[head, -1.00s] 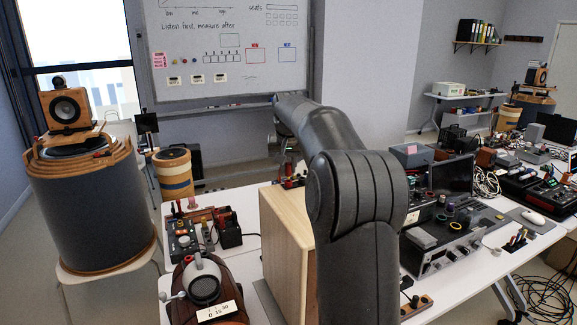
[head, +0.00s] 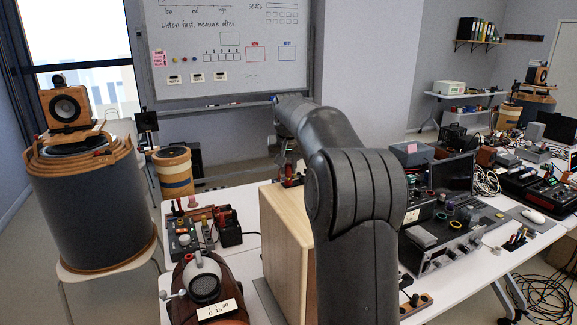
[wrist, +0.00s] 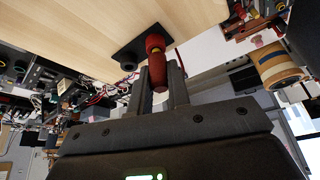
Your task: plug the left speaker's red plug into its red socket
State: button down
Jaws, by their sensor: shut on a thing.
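The left speaker is a pale wooden cabinet (head: 284,240) on the table in the head view. Its wood and black terminal plate (wrist: 130,54) fill the top of the wrist view. A red socket (wrist: 154,42) stands on the plate, with a dark socket (wrist: 128,65) beside it. My gripper (wrist: 162,82) is shut on the red plug (wrist: 159,76), which lies between the two fingers. The plug's gold-coloured end meets or nearly meets the red socket, roughly in line with it. I cannot tell whether it is inside. The fingers are mostly hidden in the head view.
A box with red and black leads (head: 230,232) and a brown device with a round dial (head: 203,285) stand left of the cabinet. Electronics, including a grey amplifier (head: 450,245), crowd the right side. A large drum-shaped stand (head: 92,215) is at far left.

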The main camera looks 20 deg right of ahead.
jog(key=shift+f, duration=0.4)
jog(key=c, duration=1.3)
grip_release()
jog(key=shift+r, duration=0.1)
jog(key=shift+r, duration=3.65)
